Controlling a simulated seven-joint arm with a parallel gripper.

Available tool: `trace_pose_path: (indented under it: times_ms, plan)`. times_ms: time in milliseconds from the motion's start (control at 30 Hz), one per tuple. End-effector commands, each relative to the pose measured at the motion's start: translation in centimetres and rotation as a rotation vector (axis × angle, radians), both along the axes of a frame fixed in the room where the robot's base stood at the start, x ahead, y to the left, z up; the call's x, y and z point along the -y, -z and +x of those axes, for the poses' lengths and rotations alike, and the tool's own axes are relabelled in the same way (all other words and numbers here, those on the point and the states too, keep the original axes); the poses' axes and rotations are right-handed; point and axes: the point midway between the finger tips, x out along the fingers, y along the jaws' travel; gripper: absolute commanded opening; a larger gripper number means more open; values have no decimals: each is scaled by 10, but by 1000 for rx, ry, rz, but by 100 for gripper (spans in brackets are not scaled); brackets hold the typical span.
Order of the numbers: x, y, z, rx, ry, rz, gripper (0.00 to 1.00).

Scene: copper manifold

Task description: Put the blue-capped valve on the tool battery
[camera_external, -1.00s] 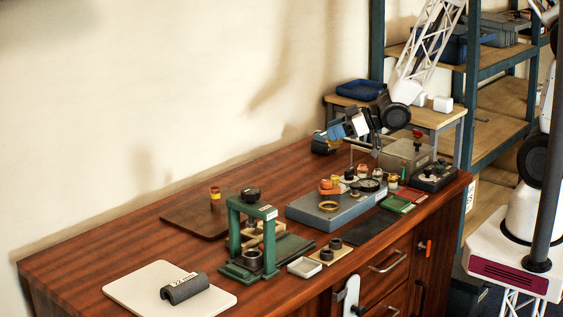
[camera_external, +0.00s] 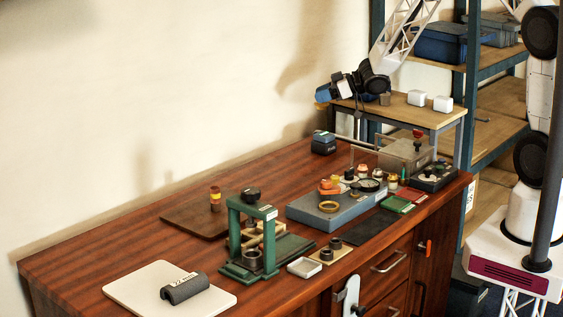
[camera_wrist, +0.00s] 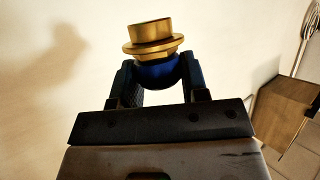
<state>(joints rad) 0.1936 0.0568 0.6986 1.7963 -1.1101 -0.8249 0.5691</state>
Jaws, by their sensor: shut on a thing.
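My gripper (camera_external: 333,90) is raised in the air near the back wall in the external view. In the wrist view my gripper (camera_wrist: 158,82) is shut on the blue-capped valve (camera_wrist: 150,36). The blue cap sits between the dark fingers, and the brass body with its wide flange points out beyond them. The tool battery (camera_external: 323,143), a dark block with some blue on top, stands on the bench below my gripper. A clear gap separates the valve from it, and its top looks bare. The battery does not show in the wrist view.
A blue-grey case (camera_external: 325,217) with small fittings stands right of the battery. A green press (camera_external: 250,240) and a brown board (camera_external: 190,218) are nearer the left. A side table (camera_external: 425,110) stands behind. The bench around the battery's left is clear.

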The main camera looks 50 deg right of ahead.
Motion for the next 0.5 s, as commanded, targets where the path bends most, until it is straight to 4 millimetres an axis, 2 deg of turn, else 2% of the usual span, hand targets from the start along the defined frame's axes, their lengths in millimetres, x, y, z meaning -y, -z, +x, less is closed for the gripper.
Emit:
trace_pose_path:
  times_ms: [33,200,500]
  plan:
    - [12,0,6,0,5,0,15]
    - [35,-1,18,-1,9,-1,15]
    - [44,-1,22,0,10,0,15]
